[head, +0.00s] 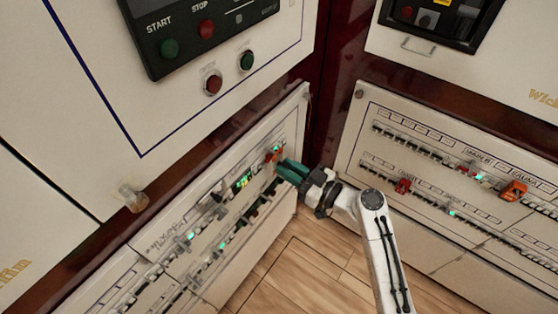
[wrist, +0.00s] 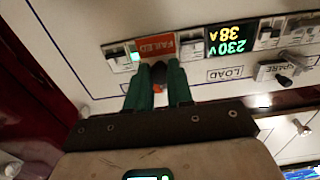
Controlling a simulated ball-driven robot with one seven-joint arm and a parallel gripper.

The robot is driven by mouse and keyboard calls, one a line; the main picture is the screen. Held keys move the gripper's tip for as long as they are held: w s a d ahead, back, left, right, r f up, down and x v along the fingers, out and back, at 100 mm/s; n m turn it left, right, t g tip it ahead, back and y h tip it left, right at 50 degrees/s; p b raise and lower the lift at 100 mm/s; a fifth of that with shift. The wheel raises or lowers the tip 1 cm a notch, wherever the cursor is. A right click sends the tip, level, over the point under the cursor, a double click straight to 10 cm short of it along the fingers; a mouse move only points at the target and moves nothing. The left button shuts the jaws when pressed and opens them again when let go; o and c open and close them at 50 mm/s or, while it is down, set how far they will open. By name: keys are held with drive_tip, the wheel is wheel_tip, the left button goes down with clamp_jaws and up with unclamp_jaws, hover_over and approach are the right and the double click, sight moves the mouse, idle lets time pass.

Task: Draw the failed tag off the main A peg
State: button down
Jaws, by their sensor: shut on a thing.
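The failed tag (wrist: 160,45) is a red-orange plate with lettering, on the upper breaker row of the left panel. In the head view it is a small orange patch (head: 275,153) near the panel's right end. My gripper (head: 285,165) reaches it from the right. In the wrist view my gripper's two green fingers (wrist: 158,85) are shut on a dark knob-like part just below the tag's lettered face. The fingers hide most of that part, and the peg is hidden.
Breaker switches (wrist: 267,38) line the row, with a second row below. The right panel carries an orange device (head: 513,191) and a red one (head: 403,186). Open wooden floor (head: 290,275) lies between the panels.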

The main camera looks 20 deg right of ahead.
sight(286, 167)
drive_tip(key=shift+r, duration=0.1)
idle(0.3)
drive_tip(key=shift+b+v, duration=0.85)
drive_tip(key=shift+v, duration=0.85)
drive_tip(key=b+v, duration=0.2)
drive_tip(key=v, duration=0.5)
drive_tip(key=shift+r, duration=0.1)
